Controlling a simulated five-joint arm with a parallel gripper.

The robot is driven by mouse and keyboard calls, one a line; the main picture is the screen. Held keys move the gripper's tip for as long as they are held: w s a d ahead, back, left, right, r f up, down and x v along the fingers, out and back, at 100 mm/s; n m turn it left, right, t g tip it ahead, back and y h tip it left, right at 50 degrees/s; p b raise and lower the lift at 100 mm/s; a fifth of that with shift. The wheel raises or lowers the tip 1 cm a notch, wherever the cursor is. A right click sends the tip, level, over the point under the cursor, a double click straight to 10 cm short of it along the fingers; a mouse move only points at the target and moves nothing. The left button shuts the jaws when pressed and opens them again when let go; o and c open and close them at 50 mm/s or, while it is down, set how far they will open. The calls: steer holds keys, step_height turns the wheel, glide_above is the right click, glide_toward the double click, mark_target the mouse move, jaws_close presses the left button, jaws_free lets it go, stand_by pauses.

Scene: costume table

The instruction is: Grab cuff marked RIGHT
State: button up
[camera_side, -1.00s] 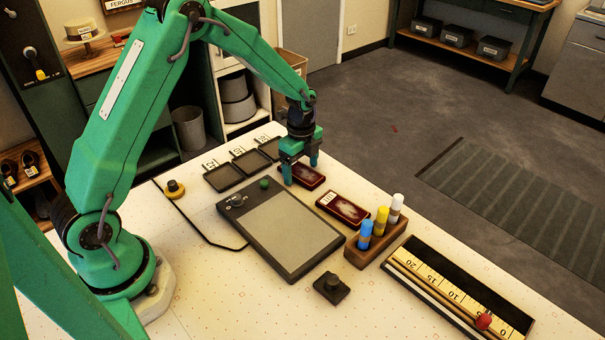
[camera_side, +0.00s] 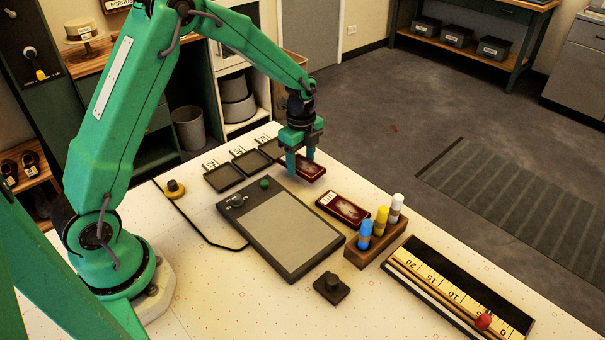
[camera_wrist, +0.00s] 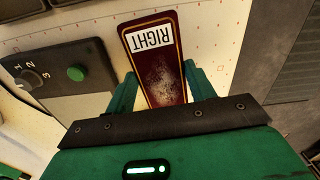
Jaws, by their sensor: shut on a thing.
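The dark red cuff with a gold border and a white label reading RIGHT (camera_wrist: 160,65) lies between my fingers in the wrist view. It also shows in the side view (camera_side: 312,172), partly hidden by my gripper (camera_side: 302,165). My gripper is shut on this cuff, with one finger against each long side, and the cuff appears raised slightly off the table. A second dark red cuff with a white label (camera_side: 343,208) lies flat on the table nearer the camera; its label is too small to read.
A grey panel (camera_side: 290,225) with a knob and green button lies left of the cuffs. A wooden block (camera_side: 375,250) holds blue, yellow and white markers. Several black trays (camera_side: 223,178) stand at the back left. A ruler box (camera_side: 460,300) is at the front right.

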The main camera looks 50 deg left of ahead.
steer(key=s+d+r, duration=0.5)
steer(key=d+r, duration=0.3)
steer(key=d, duration=0.2)
steer(key=shift+s+d+r, duration=0.15)
steer(key=shift+s+d, duration=0.05)
steer(key=shift+d, duration=0.05)
stand_by(0.3)
